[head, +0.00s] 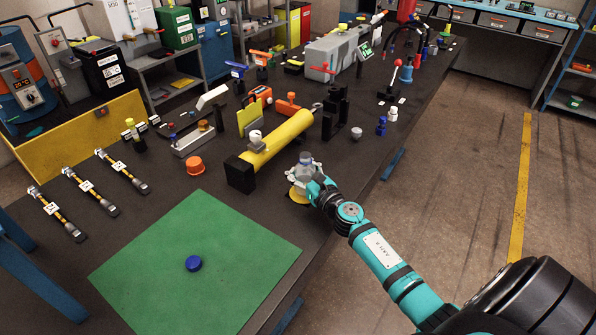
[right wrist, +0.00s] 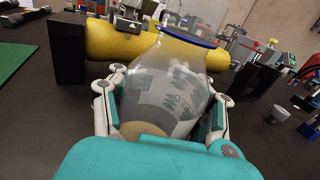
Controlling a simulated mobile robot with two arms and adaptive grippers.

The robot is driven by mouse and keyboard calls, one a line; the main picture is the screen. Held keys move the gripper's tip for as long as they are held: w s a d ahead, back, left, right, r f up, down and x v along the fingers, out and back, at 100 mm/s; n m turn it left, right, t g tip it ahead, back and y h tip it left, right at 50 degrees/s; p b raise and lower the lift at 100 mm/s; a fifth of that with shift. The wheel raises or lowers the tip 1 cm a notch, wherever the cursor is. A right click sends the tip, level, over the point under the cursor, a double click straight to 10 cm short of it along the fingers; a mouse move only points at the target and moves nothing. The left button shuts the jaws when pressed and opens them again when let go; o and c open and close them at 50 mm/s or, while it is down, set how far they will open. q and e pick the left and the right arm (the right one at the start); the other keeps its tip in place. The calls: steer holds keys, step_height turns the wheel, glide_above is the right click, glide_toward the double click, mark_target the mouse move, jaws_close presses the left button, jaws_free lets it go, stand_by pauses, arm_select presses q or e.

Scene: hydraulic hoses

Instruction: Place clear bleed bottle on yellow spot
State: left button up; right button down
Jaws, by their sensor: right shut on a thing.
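The clear bleed bottle (head: 305,160) stands upright at the front end of the yellow cylinder. It fills the middle of the right wrist view (right wrist: 165,85), with a blue ring at its open mouth. My right gripper (head: 303,174) is shut around its body, one finger on each side. The yellow spot (head: 298,196) shows partly under the gripper and bottle in the head view. Whether the bottle's base touches the spot is hidden by the gripper. A blue cap (head: 193,263) lies apart on the green mat. My left gripper is not in view.
The yellow cylinder (head: 278,143) on black supports lies close beyond the bottle. The green mat (head: 150,275) is mostly bare. An orange cap (head: 195,166) and a small grey cup (head: 356,133) stand nearby. The dark table's right edge is close to my right arm.

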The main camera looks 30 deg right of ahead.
steer(key=shift+w+a+f+b, duration=0.1)
steer(key=shift+w+f+b, duration=0.1)
steer(key=shift+f, duration=0.25)
steer(key=shift+w+f+b, duration=0.1)
steer(key=shift+f+b, duration=0.05)
steer(key=shift+f, duration=0.25)
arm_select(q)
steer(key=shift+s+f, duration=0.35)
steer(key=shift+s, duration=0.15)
arm_select(e)
steer(key=shift+s+r, duration=0.1)
steer(key=shift+s, duration=0.05)
steer(key=shift+c, duration=2.2)
jaws_free()
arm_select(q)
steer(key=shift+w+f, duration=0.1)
